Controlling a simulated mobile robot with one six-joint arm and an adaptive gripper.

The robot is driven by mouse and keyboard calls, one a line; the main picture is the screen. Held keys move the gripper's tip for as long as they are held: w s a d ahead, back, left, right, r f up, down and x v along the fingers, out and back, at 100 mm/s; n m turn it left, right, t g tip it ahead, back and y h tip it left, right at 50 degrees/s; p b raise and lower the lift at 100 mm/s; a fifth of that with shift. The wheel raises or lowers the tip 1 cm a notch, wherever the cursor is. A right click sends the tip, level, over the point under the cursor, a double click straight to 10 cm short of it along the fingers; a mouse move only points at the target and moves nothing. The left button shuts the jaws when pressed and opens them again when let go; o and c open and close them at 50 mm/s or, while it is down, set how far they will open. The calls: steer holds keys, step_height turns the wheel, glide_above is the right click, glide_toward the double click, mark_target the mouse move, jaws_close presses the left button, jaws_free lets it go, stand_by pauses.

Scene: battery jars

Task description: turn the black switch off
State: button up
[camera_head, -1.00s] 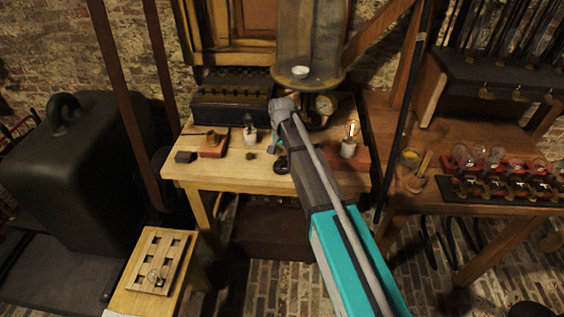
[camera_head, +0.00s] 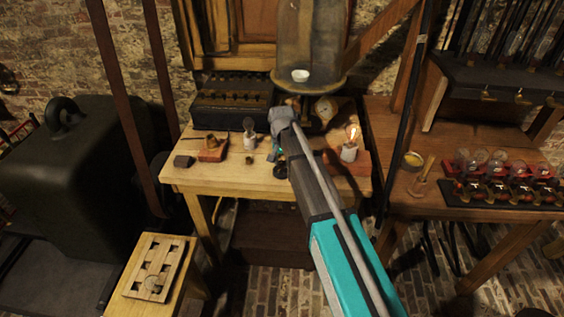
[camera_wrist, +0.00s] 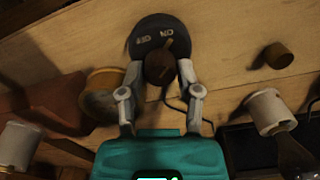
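The black switch (camera_wrist: 148,36) is a round black disc with ON and OFF lettering, upside down in the wrist view, and a dark brown knob (camera_wrist: 160,67) with a thin pointer. In the head view the switch (camera_head: 281,171) lies near the table's front edge, partly behind my arm. My gripper (camera_wrist: 160,71) is over it with one grey finger on each side of the knob. The fingers look apart, with a small gap at the left one; contact at the right one is unclear. In the head view my gripper (camera_head: 277,152) is mostly hidden by my arm.
A lit bulb (camera_head: 352,135) on a white socket stands right of the switch on the wooden table (camera_head: 225,180). A small brown cylinder (camera_wrist: 278,55), a white socket (camera_wrist: 268,110) and a brass spool (camera_wrist: 103,82) are near the fingers. A gauge (camera_head: 325,108) stands behind.

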jaws_close()
steer(key=shift+n, duration=0.5)
steer(key=n, duration=1.7)
steer(key=shift+s+a, duration=0.1)
